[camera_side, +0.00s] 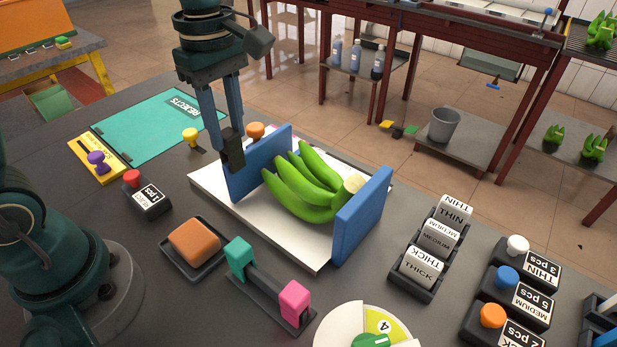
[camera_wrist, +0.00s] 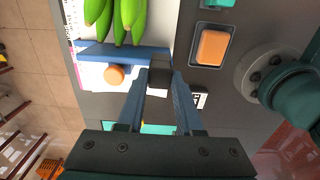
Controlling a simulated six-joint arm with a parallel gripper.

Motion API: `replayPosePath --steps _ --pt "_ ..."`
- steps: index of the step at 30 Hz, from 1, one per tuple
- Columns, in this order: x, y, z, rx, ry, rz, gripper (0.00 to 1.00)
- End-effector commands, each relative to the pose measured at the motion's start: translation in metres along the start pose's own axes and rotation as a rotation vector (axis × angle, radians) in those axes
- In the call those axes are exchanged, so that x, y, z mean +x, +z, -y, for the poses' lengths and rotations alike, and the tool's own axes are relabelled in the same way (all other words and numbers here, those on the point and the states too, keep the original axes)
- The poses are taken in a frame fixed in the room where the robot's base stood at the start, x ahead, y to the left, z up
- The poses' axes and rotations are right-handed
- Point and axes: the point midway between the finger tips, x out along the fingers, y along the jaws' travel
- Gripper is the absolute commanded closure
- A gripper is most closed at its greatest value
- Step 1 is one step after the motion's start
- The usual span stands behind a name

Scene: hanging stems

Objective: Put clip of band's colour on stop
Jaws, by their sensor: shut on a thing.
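My gripper (camera_side: 232,150) points down at the near-left end of the left blue upright plate (camera_side: 260,160). In the wrist view its fingertips (camera_wrist: 160,78) are closed around a small dark grey block (camera_wrist: 159,76), right beside the end of that plate (camera_wrist: 120,49). I cannot tell whether the block touches the plate. A green banana bunch (camera_side: 300,185) lies on the white board between this plate and a right blue plate (camera_side: 362,215). Its stem end is pale; no coloured band is clear. A teal block (camera_side: 240,257) and a pink block (camera_side: 294,302) sit on a dark holder.
An orange block (camera_side: 195,240) lies in a dark tray. An orange knob (camera_side: 255,130) stands behind the left plate. A teal mat (camera_side: 150,130) marked rejects is at the back left. Labelled blocks (camera_side: 437,238) and knobbed boxes stand right; a dial (camera_side: 370,338) is in front.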

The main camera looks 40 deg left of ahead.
Motion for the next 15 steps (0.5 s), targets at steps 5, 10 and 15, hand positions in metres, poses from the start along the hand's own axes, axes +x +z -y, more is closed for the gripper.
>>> replayPosePath --steps 5,10,15 --pt "0.005 0.0 0.0 0.0 -0.002 0.0 1.0" --pt "0.01 0.0 0.0 0.0 -0.002 0.0 1.0" --pt "0.015 0.0 0.0 0.0 -0.002 0.0 1.0"
